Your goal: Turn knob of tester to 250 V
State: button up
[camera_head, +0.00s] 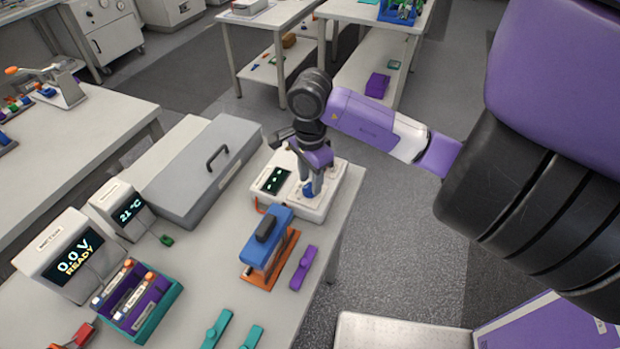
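The tester (333,188) is a white box with a small dark screen (274,180) showing faint light marks. It sits near the right edge of the bench, beyond the blue block. My gripper (312,192) points down over the right part of the tester's top, its tips at or just above the panel. The knob and its scale are hidden or too small to make out behind the gripper. I cannot tell whether the fingers are open or shut, or whether they touch the knob.
A grey case (188,190) with a handle lies left of the tester. A blue block (264,243) on an orange base and a purple clip (304,267) are in front. A "0.0 V READY" meter (72,262) and a battery rack (150,312) stand at front left.

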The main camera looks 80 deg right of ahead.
jog(key=shift+f, duration=0.45)
jog(key=shift+c, duration=0.5)
grip_shut()
